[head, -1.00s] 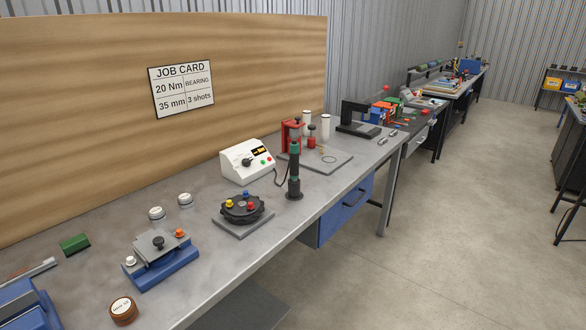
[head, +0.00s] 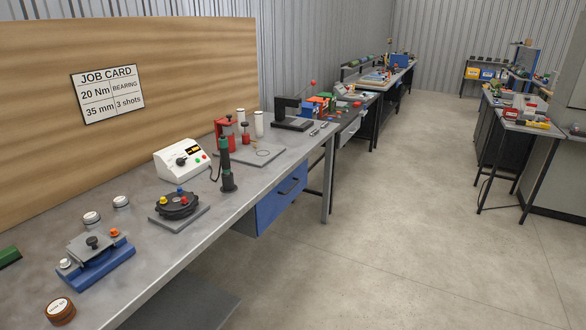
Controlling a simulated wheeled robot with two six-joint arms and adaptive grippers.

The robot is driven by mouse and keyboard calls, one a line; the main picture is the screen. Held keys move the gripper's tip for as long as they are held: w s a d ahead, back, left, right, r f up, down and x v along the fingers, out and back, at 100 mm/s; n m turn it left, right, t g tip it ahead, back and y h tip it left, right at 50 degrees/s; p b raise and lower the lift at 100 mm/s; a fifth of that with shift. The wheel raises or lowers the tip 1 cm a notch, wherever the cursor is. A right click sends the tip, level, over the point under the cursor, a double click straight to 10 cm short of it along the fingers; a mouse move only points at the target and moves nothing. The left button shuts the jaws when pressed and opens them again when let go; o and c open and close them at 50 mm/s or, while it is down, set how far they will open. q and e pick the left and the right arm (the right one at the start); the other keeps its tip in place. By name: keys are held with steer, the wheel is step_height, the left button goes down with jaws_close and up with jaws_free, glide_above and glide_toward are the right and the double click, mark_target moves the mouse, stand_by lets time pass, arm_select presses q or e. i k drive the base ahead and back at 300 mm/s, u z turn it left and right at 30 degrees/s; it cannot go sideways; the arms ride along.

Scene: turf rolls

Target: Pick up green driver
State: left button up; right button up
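The green driver (head: 226,165) stands upright on the grey workbench. It has a black body with a green band and a round black foot, and a dark cable runs from it toward a white control box (head: 182,159). It is near the bench's front edge, beside the dark round fixture with coloured knobs (head: 177,204). Neither of my grippers is in the head view.
The workbench (head: 150,262) runs along the left, with a blue drawer (head: 281,201) under it. A blue clamp fixture (head: 105,266) and a red press (head: 226,130) stand on it. Open concrete floor (head: 400,240) lies to the right, with another bench (head: 535,128) beyond.

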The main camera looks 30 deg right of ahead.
mark_target(226, 167)
steer(key=z, duration=0.65)
steer(key=k, duration=0.85)
steer(key=z, duration=0.85)
steer(key=i, duration=1.35)
steer(key=u, duration=0.6)
steer(key=i, duration=0.9)
steer(key=u, duration=1.4)
steer(key=i, duration=0.65)
steer(key=u, duration=0.65)
